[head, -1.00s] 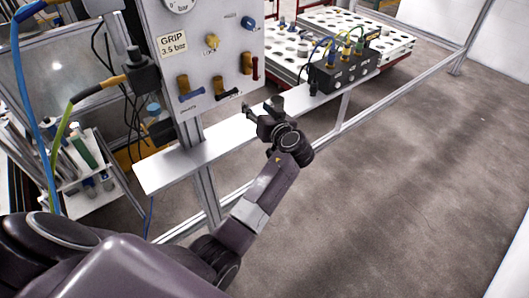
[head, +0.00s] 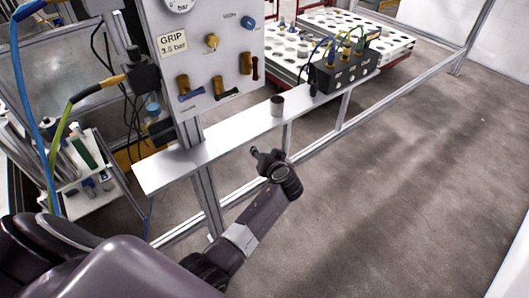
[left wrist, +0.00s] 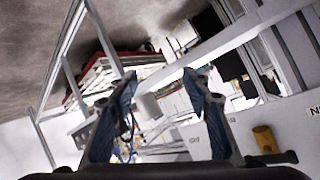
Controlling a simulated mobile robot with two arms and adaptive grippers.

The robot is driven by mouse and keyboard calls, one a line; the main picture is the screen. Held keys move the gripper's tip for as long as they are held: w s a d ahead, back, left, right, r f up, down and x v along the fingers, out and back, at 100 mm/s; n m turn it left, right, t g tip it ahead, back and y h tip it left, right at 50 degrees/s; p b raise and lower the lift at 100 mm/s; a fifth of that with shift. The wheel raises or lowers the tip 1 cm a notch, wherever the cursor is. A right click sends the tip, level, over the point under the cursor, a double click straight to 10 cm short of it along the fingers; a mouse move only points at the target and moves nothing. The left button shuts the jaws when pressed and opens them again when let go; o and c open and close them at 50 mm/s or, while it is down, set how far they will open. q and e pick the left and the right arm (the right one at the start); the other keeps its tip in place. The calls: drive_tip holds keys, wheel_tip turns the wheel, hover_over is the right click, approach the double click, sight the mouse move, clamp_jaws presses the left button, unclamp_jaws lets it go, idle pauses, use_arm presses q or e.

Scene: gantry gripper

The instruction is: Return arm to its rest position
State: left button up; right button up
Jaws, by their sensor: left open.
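My left arm (head: 248,232) reaches in from the lower left in the head view. Its gripper (head: 268,154) is open and empty, in front of and a little below the narrow metal shelf (head: 225,138). In the left wrist view the two blue-grey fingers (left wrist: 160,106) stand wide apart with nothing held between them. My right gripper is not in view.
The valve panel (head: 228,65), with a label reading GRIP, stands behind the shelf's left part. A black box with cables (head: 343,72) sits at the shelf's right end. Posts and a rail (head: 340,125) run below the shelf. The floor (head: 400,180) to the right is clear.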

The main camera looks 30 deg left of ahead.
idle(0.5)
use_arm(q)
drive_tip(key=s+d+f+m+g+h, duration=0.1)
drive_tip(key=s+d+f+m+h, duration=0.1)
drive_tip(key=s+f, duration=0.65)
drive_tip(key=s+d+f+m+g+h+b, duration=0.1)
drive_tip(key=s+d+f+g+h, duration=0.3)
drive_tip(key=f, duration=0.7)
drive_tip(key=s+d+f+m+t, duration=0.1)
drive_tip(key=s+f+m, duration=0.1)
drive_tip(key=s+f, duration=0.65)
drive_tip(key=s+d+f+g+h, duration=0.1)
drive_tip(key=s+f, duration=0.4)
drive_tip(key=s, duration=0.6)
drive_tip(key=s+d+f+g, duration=0.1)
drive_tip(key=s+f, duration=0.5)
drive_tip(key=s, duration=0.6)
drive_tip(key=s+f+g+h+b, duration=0.1)
drive_tip(key=s+f, duration=0.5)
drive_tip(key=s, duration=0.6)
drive_tip(key=shift+s+d+f+m+g+h, duration=0.15)
drive_tip(key=shift+s+d+m+g+h, duration=0.2)
drive_tip(key=shift+g, duration=0.25)
drive_tip(key=shift+w, duration=0.1)
